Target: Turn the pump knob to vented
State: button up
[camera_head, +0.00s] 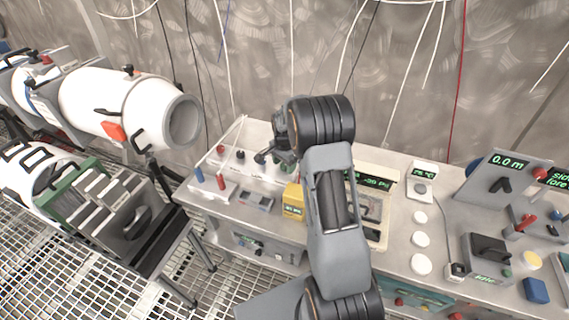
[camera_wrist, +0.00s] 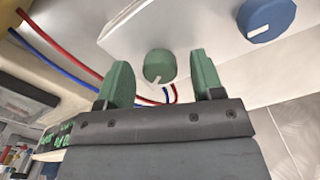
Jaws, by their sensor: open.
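In the wrist view a round green knob (camera_wrist: 158,66) with a white pointer mark sits on a pale housing. It shows between the two green fingers of my gripper (camera_wrist: 161,64), which are open with a gap on each side. The knob's mark points toward the bottom of the picture. A blue knob (camera_wrist: 267,18) with a white mark is at the upper right. I see no label naming either as the pump knob, and no vented marking is readable. In the head view my gripper (camera_head: 266,157) is over the back left of the bench, partly hidden by my arm.
Red and blue tubes (camera_wrist: 62,60) run near the green knob. The pale bench (camera_head: 395,225) carries a yellow box (camera_head: 293,201), display panels (camera_head: 497,178) and several switches.

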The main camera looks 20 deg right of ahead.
jog(key=shift+c, duration=0.3)
jog(key=c, duration=0.9)
jog(key=shift+o, duration=0.2)
jog(key=shift+n, duration=0.3)
jog(key=n+b, duration=0.1)
jog(key=n, duration=0.3)
jog(key=n+b, duration=0.1)
jog(key=n, duration=0.5)
jog(key=shift+n, duration=0.4)
jog(key=o, duration=0.9)
